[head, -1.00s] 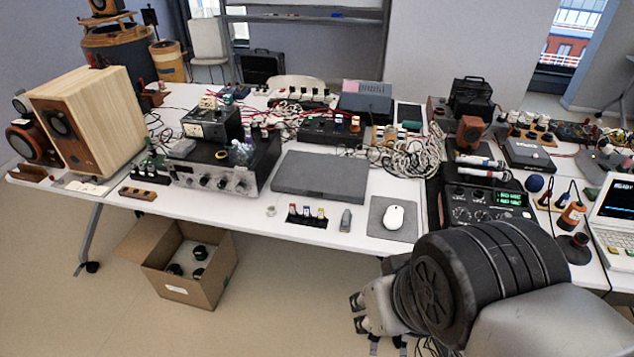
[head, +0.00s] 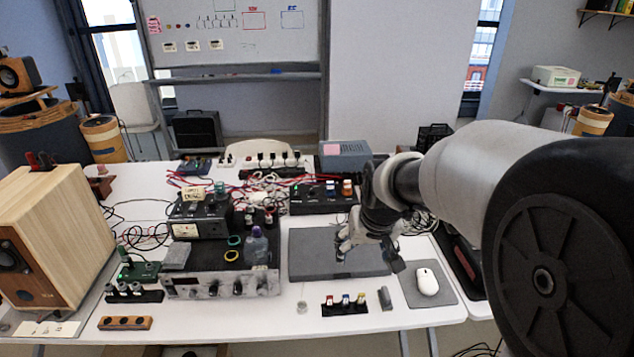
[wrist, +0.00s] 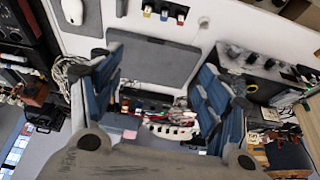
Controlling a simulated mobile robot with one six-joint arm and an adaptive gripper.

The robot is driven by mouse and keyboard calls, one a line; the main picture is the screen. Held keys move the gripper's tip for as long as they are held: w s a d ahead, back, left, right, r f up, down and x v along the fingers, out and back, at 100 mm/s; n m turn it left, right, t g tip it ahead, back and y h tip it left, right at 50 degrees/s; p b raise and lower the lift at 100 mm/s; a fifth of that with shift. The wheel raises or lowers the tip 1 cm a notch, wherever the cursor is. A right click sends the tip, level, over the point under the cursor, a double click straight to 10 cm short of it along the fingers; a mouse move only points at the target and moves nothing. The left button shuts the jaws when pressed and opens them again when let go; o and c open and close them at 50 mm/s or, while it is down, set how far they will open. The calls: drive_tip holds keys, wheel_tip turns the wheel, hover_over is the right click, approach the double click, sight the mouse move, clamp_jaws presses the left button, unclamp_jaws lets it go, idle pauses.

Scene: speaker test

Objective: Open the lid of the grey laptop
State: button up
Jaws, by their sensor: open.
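The grey laptop (head: 308,262) lies flat and closed on the white table in the head view. It also shows in the wrist view (wrist: 150,62) as a dark grey slab between the fingers. My gripper (head: 368,257) is over the right half of the laptop in the head view, its fingers spread. In the wrist view my gripper (wrist: 157,65) is open and empty. My arm and gripper hide the laptop's back right part in the head view. I cannot tell whether a fingertip touches the lid.
A white mouse (head: 427,282) on a grey pad (head: 441,294) is right of the laptop. Small coloured connectors (head: 345,305) and a dark grey stick (head: 385,298) lie in front. An amplifier (head: 215,286) with a bottle (head: 256,247) stands left. Cables and a power strip (head: 268,161) are behind.

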drive_tip(key=w+f+p, duration=0.2)
drive_tip(key=w+f, duration=0.4)
drive_tip(key=w, duration=0.1)
approach(342, 276)
drive_tip(key=b+x, duration=0.4)
drive_tip(key=x, duration=0.3)
drive_tip(key=shift+w, duration=0.15)
